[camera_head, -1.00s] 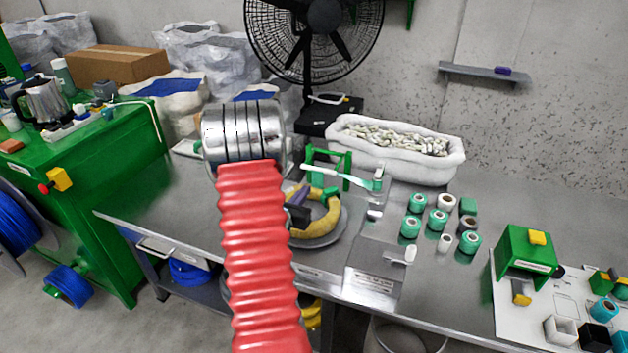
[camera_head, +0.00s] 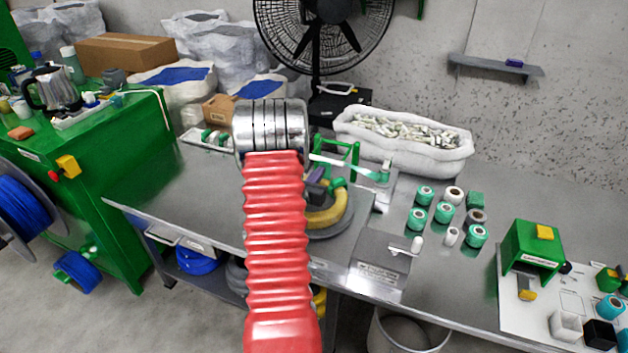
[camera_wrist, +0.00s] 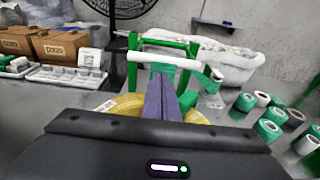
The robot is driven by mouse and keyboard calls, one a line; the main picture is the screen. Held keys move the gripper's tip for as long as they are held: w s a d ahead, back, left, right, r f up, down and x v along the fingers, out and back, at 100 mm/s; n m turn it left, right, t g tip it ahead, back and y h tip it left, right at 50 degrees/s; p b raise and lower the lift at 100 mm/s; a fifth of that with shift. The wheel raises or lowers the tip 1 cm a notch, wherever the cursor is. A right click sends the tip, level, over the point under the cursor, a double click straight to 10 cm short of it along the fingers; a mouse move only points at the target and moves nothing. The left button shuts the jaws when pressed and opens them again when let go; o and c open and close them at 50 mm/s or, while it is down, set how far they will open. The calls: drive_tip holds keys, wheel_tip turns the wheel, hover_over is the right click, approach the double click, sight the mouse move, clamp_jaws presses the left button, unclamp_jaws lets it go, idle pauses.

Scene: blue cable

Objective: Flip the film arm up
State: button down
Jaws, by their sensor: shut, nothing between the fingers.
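The film arm (camera_head: 340,166) is a white bar with a teal end, lying low and nearly level across a green frame (camera_head: 350,152). In the wrist view the white bar (camera_wrist: 165,61) spans just beyond my fingertips, with the green frame (camera_wrist: 134,62) around it. My gripper (camera_head: 319,176) is shut and empty, its purple-grey fingers (camera_wrist: 161,92) pointing toward the bar. I cannot tell whether they touch it. A yellow coil (camera_head: 328,214) lies on a round grey plate below my gripper, partly hidden by my arm.
Several green and white rolls (camera_head: 443,212) stand right of the film arm. A white bin of scraps (camera_head: 400,155) is behind it. A crank box (camera_head: 381,260) sits in front, and a green device (camera_head: 530,250) is at right.

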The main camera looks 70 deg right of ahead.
drive_tip(key=d, duration=0.3)
drive_tip(key=shift+s+f, duration=0.15)
drive_tip(key=shift+f, duration=0.05)
drive_tip(key=shift+r, duration=0.1)
idle(0.3)
drive_tip(key=shift+r+y, duration=0.2)
drive_tip(key=shift+y, duration=0.2)
